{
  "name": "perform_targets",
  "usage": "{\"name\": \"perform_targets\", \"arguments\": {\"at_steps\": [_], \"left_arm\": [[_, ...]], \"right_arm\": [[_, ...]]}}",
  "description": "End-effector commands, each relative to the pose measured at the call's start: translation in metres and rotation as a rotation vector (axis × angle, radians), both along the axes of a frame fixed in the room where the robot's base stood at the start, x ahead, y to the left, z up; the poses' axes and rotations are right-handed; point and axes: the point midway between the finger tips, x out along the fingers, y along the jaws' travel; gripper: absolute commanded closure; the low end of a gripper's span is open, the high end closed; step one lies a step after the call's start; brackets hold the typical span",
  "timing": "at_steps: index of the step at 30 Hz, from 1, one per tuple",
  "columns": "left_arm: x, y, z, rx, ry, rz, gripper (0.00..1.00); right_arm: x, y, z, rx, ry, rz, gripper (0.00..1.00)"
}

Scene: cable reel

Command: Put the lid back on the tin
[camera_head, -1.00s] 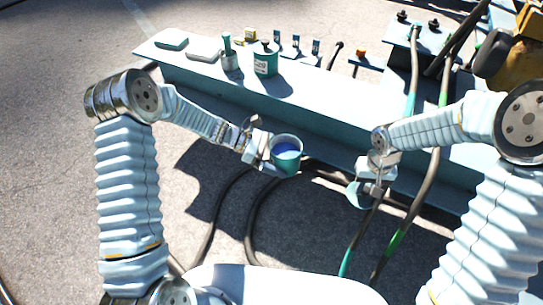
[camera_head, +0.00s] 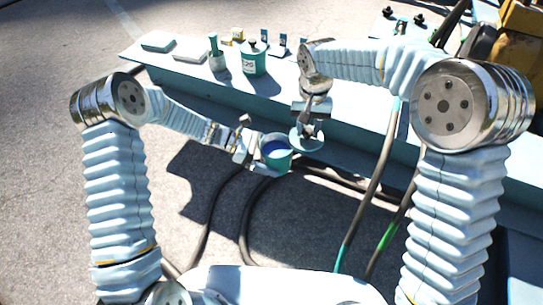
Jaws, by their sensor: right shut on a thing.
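The open tin (camera_head: 277,162) is teal with blue inside, held out at the end of my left arm above the ground, in front of the bench. My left gripper (camera_head: 259,159) is at the tin's left side; its fingers are partly hidden by the tin, but it appears closed on it. My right gripper (camera_head: 308,127) is shut on the round pale teal lid (camera_head: 306,143). The lid is just right of the tin and slightly higher in the picture, roughly level. Whether the lid's edge touches the tin's rim cannot be told.
A long pale blue bench (camera_head: 195,80) runs behind the grippers. On it stand a labelled teal can (camera_head: 254,64), a small pot with a brush (camera_head: 217,61) and flat blocks (camera_head: 159,41). Dark hoses (camera_head: 372,195) hang at right and lie on the ground.

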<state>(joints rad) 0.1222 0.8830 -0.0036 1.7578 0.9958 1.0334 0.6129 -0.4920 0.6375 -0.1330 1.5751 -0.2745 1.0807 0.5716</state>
Motion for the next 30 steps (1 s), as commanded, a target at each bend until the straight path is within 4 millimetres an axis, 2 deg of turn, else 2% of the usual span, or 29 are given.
{"name": "perform_targets", "arguments": {"at_steps": [1,3,6,10,15,23,30], "left_arm": [[0.0,0.0,0.001,-0.001,-0.001,0.0,0.67],[0.0,0.0,0.001,-0.001,-0.001,0.0,0.67],[0.0,0.0,0.001,-0.001,-0.001,0.0,0.67],[0.0,0.0,0.001,-0.001,-0.001,0.0,0.67],[0.0,0.0,0.001,-0.001,-0.001,0.0,0.67],[0.0,0.0,0.001,-0.001,-0.001,0.0,0.67],[0.0,0.0,0.001,-0.001,-0.001,0.0,0.67]], "right_arm": [[0.0,0.017,0.011,0.002,-0.004,0.006,0.98],[-0.002,0.035,0.024,0.001,-0.003,0.007,0.98],[-0.006,0.056,0.039,0.002,-0.002,0.01,0.98],[-0.011,0.073,0.05,0.0,-0.001,0.014,0.98],[-0.013,0.079,0.055,0.001,0.0,0.014,0.98],[-0.013,0.079,0.055,0.001,0.0,0.015,0.98],[-0.013,0.079,0.041,0.0,0.001,0.015,0.98]]}}
